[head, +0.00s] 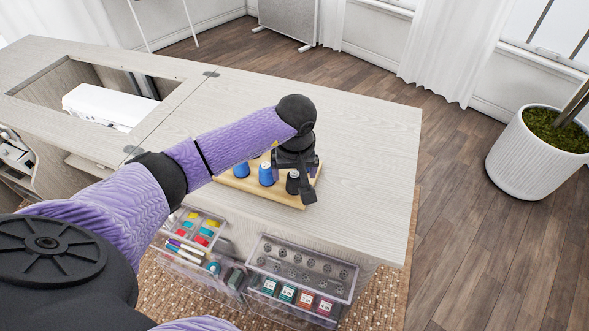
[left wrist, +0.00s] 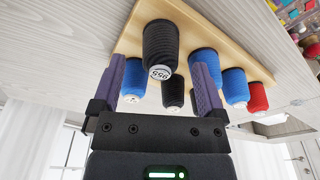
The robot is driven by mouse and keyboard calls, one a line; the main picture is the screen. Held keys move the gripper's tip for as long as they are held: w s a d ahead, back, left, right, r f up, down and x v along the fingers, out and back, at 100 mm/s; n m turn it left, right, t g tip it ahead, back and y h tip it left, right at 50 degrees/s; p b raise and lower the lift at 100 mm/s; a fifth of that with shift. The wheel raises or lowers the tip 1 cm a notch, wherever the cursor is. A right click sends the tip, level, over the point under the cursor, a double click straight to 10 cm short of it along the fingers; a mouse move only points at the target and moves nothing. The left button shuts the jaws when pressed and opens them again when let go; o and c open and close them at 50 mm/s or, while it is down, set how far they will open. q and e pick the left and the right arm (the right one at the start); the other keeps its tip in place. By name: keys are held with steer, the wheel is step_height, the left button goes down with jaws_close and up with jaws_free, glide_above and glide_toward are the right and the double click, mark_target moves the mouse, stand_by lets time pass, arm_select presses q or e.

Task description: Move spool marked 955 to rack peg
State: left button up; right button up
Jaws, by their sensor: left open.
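The black spool marked 955 (left wrist: 160,50) stands on the light wooden rack (left wrist: 128,42) in the left wrist view, its printed end facing the camera. My left gripper (left wrist: 160,72) is open, with its two purple fingers on either side of this spool in the picture; I cannot tell whether they touch it. In the head view my left gripper (head: 297,178) hangs over the right end of the rack (head: 243,186), partly hiding it. A black spool (head: 292,183) shows by the fingers there. My right gripper is not in view.
Blue spools (head: 265,174), another black spool (left wrist: 173,96) and a red spool (left wrist: 257,98) share the rack. Clear drawers (head: 300,270) with bobbins and thread stick out below the table's front edge. The tabletop (head: 365,150) right of the rack is clear.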

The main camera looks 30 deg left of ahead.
arm_select(q)
step_height(320, 180, up, 10)
steer(key=s+p, duration=0.1)
steer(key=p, duration=0.2)
steer(key=shift+d, duration=0.45)
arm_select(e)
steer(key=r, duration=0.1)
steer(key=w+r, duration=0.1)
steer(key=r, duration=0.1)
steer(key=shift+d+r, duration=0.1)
arm_select(q)
steer(key=shift+s+f, duration=0.1)
steer(key=shift+f, duration=0.05)
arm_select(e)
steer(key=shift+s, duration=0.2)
